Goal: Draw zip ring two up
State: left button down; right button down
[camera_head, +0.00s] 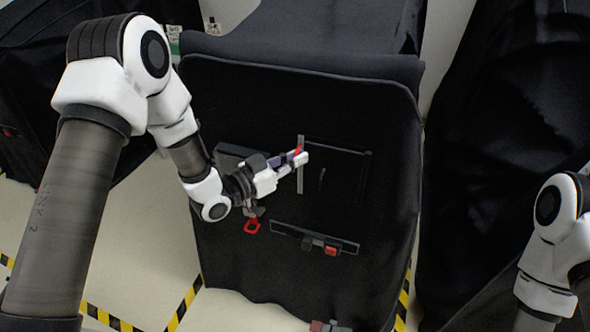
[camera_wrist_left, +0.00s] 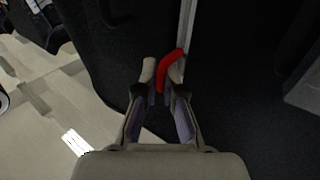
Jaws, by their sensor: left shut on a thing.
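A black covered cart front stands in the middle of the head view. A light vertical zip strip (camera_head: 300,184) runs up it and also shows in the left wrist view (camera_wrist_left: 188,22). My left gripper (camera_head: 298,157) is at the upper part of this strip, shut on a red zip ring (camera_head: 299,150). In the left wrist view the ring (camera_wrist_left: 168,74) lies between the fingertips (camera_wrist_left: 161,76), beside the strip. The fingers partly hide the ring. A second red ring (camera_head: 252,226) hangs lower left, below my left wrist. I cannot read any numbers on the rings.
A slanted dark strip (camera_head: 285,234) with a red block (camera_head: 331,251) sits below the zip. Small coloured pieces (camera_head: 328,326) show at the cart's bottom. Other dark-draped shapes stand left and right (camera_head: 490,150). Yellow-black tape (camera_head: 185,303) marks the floor.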

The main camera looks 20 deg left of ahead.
pick_arm(q)
jog(key=shift+r, duration=0.9)
jog(key=c, duration=1.2)
grip_release()
jog(key=shift+f, duration=0.1)
jog(key=shift+c, duration=0.2)
jog(key=v, duration=1.2)
